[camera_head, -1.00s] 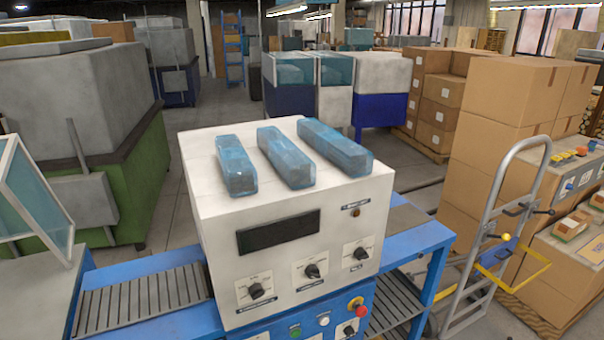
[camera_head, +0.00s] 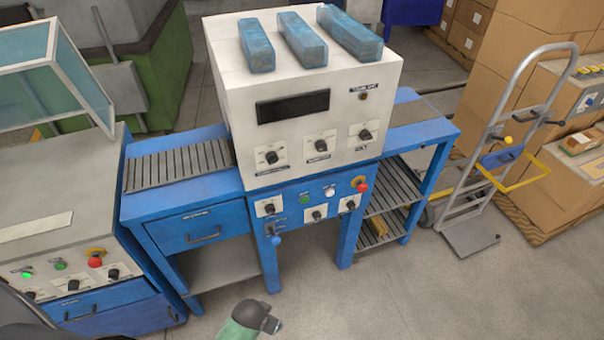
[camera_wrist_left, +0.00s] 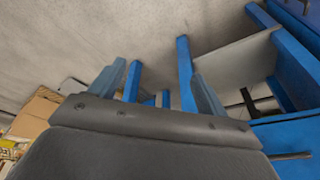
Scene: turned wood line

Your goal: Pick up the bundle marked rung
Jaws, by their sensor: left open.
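Three blue wrapped bundles lie side by side on top of the white machine housing: a left one (camera_head: 257,46), a middle one (camera_head: 302,39) and a right one (camera_head: 349,36). No marking can be read on them, so I cannot tell which is rung. My right gripper is not in view.
The white machine housing (camera_head: 300,130) stands on a blue roller bench (camera_head: 195,215). A grey-topped station (camera_head: 60,210) is at left. A hand truck (camera_head: 500,165) and stacked cartons (camera_head: 545,70) are at right.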

